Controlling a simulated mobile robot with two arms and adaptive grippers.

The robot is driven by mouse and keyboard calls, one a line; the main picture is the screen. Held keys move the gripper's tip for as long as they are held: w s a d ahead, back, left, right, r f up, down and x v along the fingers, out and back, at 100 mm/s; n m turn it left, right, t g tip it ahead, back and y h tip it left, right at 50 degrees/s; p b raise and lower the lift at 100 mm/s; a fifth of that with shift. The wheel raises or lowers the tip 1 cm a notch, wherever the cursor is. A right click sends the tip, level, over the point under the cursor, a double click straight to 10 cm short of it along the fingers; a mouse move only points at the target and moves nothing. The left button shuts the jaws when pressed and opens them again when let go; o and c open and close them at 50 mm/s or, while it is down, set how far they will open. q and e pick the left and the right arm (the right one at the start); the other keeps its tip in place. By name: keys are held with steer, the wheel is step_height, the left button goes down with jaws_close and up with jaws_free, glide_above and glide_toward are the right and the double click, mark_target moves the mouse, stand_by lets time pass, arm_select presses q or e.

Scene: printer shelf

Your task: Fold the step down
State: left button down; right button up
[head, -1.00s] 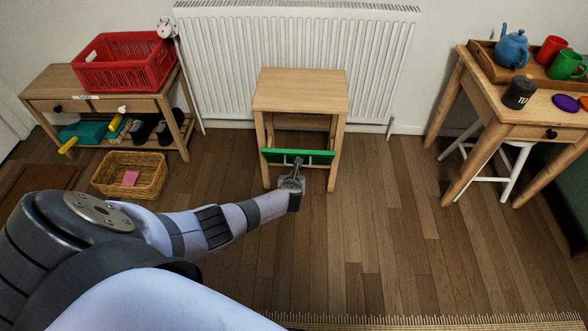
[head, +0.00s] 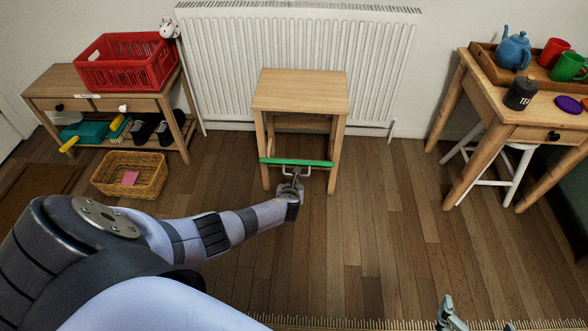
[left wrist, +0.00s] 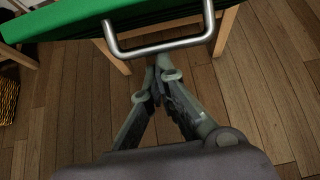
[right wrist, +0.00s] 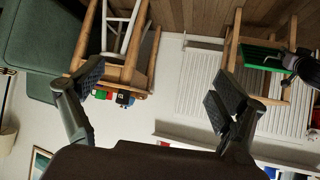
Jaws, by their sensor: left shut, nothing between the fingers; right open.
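The step is a green panel (head: 297,162) on the front of the wooden stool (head: 300,92), low between its front legs. I see it as a thin, nearly level strip in the head view. Its green face (left wrist: 90,22) fills the top of the left wrist view. A grey metal handle (left wrist: 160,48) sticks out from its near edge. My left gripper (head: 296,174) is shut and empty, its fingertips (left wrist: 158,68) close beside the handle bar; I cannot tell whether they touch it. My right gripper (head: 478,312) is open and empty at the bottom right, away from the stool.
A radiator (head: 300,45) stands behind the stool. On the left are a bench with a red crate (head: 125,62) and a wicker basket (head: 130,175). On the right is a table with a blue teapot (head: 513,50) and a white stool (head: 512,175) beneath. The floor between is clear.

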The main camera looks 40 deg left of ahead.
steer(key=s+d+f+g+h+p, duration=0.1)
steer(key=s+d+f+g+p, duration=0.1)
steer(key=s+g+p, duration=0.3)
steer(key=s+d+f+g+h, duration=0.1)
steer(key=s+d+f+g, duration=0.1)
steer(key=s, duration=0.5)
arm_select(q)
steer(key=s+d+r+p, duration=0.2)
steer(key=s+r+p, duration=0.1)
steer(key=r, duration=0.5)
steer(key=shift+s+r, duration=0.3)
steer(key=shift+s, duration=0.05)
arm_select(e)
steer(key=s+x, duration=0.1)
steer(key=x, duration=0.9)
steer(key=shift+a+f, duration=0.15)
steer(key=shift+f, duration=0.2)
arm_select(q)
steer(key=shift+d, duration=0.1)
